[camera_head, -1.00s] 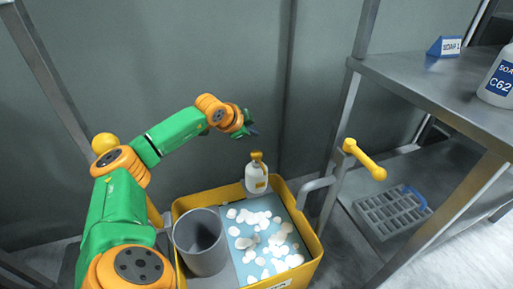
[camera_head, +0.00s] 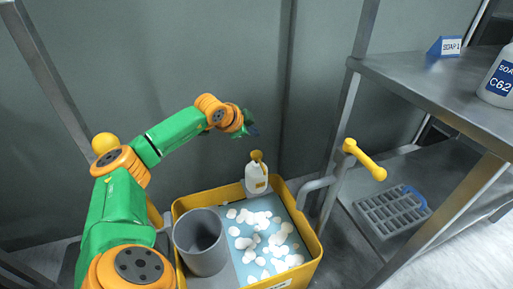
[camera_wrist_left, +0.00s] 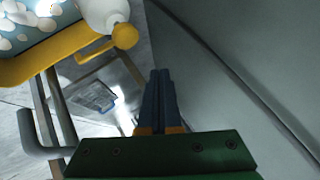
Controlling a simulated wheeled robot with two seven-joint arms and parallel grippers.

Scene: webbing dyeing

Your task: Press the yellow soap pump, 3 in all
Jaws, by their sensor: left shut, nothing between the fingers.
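A white soap bottle with a yellow pump (camera_head: 257,157) stands at the back corner of a yellow bin (camera_head: 315,240). The pump also shows at the top of the left wrist view (camera_wrist_left: 125,36), with part of the white bottle (camera_wrist_left: 102,12). My left gripper (camera_head: 253,131) is above and slightly left of the pump in the head view, apart from it. In the left wrist view its blue fingers (camera_wrist_left: 160,85) are closed together with nothing between them. My right gripper is not in view.
The bin holds a grey cylinder (camera_head: 201,244) and white foam-like lumps (camera_head: 262,238) on a light blue surface. At right is a metal shelf (camera_head: 430,90) with a SOAP 1 sign (camera_head: 445,46) and a bottle marked C62 (camera_head: 499,80). A grey crate (camera_head: 392,212) sits lower.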

